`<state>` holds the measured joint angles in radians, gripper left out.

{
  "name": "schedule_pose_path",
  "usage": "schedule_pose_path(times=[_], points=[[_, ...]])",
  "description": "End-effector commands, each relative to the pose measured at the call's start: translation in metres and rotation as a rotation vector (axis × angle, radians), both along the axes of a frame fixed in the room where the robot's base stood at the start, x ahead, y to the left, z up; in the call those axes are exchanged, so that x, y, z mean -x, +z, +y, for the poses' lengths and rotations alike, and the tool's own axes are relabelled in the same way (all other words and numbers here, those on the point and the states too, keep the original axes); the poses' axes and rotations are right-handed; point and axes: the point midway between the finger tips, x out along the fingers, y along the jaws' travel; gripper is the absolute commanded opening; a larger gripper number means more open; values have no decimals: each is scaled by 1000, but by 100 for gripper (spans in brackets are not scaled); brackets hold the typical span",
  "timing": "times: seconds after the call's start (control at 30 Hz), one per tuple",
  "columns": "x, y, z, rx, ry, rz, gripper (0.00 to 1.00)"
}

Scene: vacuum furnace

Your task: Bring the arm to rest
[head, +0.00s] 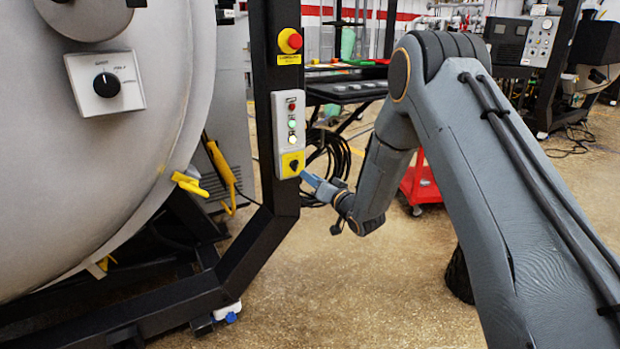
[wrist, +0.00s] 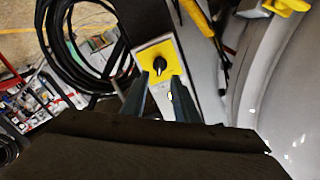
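My arm reaches in from the right in the head view, its elbow high and its forearm pointing down and left. My gripper (head: 306,177) is beside the lower end of the grey control box (head: 289,119), close to the black rotary knob on its yellow plate (head: 293,164). In the wrist view my gripper (wrist: 160,77) shows two fingers apart with nothing held between them. The black knob (wrist: 159,66) on the yellow plate (wrist: 150,52) appears just beyond the fingertips. I cannot tell whether a finger touches it.
The control box is on a black frame post (head: 266,140) with a red emergency button (head: 290,41) above. The large grey furnace door (head: 85,170) with yellow handles (head: 190,184) stands left. A red cart (head: 420,184) is behind my arm. Floor (head: 390,290) in front is clear.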

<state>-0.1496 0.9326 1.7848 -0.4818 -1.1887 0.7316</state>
Motion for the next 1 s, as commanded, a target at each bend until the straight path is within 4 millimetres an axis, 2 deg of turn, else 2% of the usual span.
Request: schedule_pose_path(times=[0.17,0.33,0.43,0.53,0.67,0.77,0.87,1.0], points=[[0,2,0,9,-4,4,27],[4,16,-8,107,-54,64,27],[16,27,-19,210,-99,137,27],[37,36,-33,317,-141,227,27],[76,44,-52,446,-173,351,27],[115,49,-67,538,-182,453,27],[161,53,-82,622,-177,561,27],[236,57,-99,725,-142,716,27]])
